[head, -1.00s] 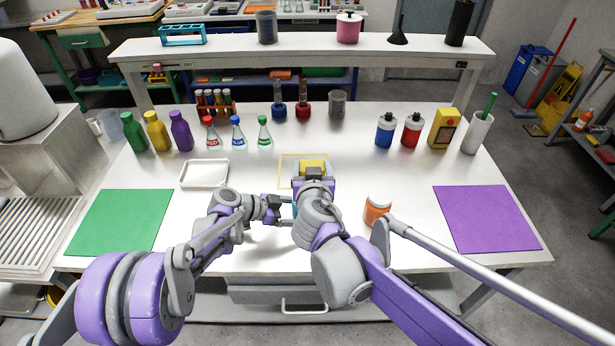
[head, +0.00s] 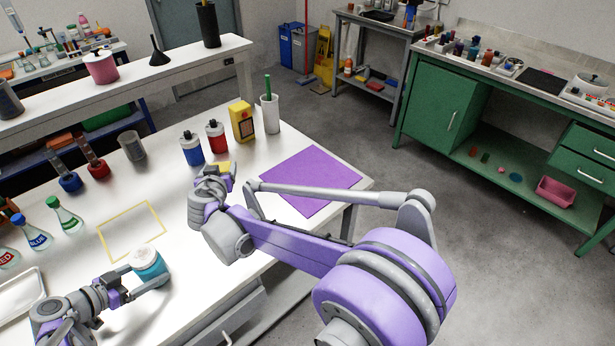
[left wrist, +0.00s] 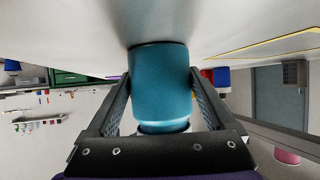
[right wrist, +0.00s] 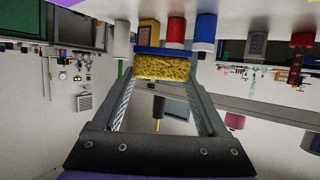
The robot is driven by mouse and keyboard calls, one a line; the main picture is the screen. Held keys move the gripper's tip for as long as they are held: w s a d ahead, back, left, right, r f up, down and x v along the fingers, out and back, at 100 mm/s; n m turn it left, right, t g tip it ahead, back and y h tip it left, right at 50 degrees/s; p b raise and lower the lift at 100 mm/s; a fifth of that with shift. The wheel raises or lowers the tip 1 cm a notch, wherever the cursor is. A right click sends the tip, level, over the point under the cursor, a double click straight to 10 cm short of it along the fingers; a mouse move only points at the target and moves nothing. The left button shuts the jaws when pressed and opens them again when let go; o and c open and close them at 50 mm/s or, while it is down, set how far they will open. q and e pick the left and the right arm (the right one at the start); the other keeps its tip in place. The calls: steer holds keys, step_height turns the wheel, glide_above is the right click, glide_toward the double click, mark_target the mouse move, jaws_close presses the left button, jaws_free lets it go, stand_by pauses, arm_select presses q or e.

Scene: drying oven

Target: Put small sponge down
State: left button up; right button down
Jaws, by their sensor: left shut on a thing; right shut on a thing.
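The small sponge (right wrist: 165,66), yellow with a blue layer, is between the fingers of my right gripper (right wrist: 165,85), which is shut on it. In the head view only a bit of the sponge (head: 222,167) shows past my right gripper (head: 222,178), over the right part of the table, in front of the blue and red bottles. I cannot tell if it touches the table. My left gripper (head: 142,281) is shut on a teal jar with a pale lid (head: 149,264), at the table's front. The jar also fills the left wrist view (left wrist: 160,85).
A purple mat (head: 310,180) lies on the table's right end. Blue (head: 191,150) and red (head: 216,138) bottles, a yellow box (head: 241,122) and a white cup (head: 269,115) stand behind. The yellow-outlined square (head: 124,215) is empty. My right arm covers part of the front edge.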

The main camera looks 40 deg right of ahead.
steer(key=s+d+f+m+g+h, duration=0.2)
steer(key=s+d+m+g+h, duration=0.1)
steer(key=d, duration=1)
steer(key=s+d+f+m+g+h, duration=0.2)
steer(key=d+m+g, duration=0.15)
steer(key=d, duration=1.05)
steer(key=shift+t, duration=0.25)
steer(key=f, duration=0.5)
steer(key=shift+s+a+f, duration=0.1)
steer(key=shift+s+f, duration=0.05)
steer(key=shift+s, duration=0.15)
steer(key=shift+f, duration=2.2)
steer(key=shift+f, duration=0.1)
jaws_free()
